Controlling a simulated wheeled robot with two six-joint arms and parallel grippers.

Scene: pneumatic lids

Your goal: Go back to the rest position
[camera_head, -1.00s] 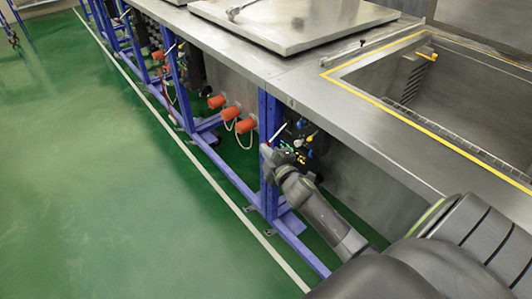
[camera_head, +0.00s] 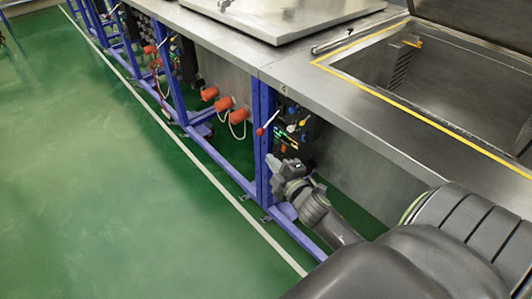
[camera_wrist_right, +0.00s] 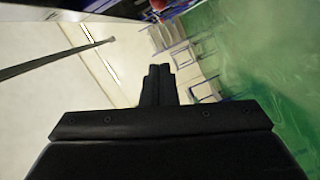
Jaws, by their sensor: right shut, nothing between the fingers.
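My right gripper (camera_head: 279,168) is in the lower middle of the head view, beside the blue frame under the steel bench. It is just below the red-knobbed valve lever (camera_head: 267,125) and the dark valve block (camera_head: 297,128), and looks apart from them. In the right wrist view its dark fingers (camera_wrist_right: 160,75) are closed together with nothing between them. My left gripper does not show in either view.
The steel bench (camera_head: 360,115) runs diagonally with an open, yellow-edged tank (camera_head: 455,90) and a closed lid (camera_head: 285,18). Blue posts (camera_head: 263,145) and orange-red fittings (camera_head: 223,103) line its front. The green floor (camera_head: 90,190) at left is clear.

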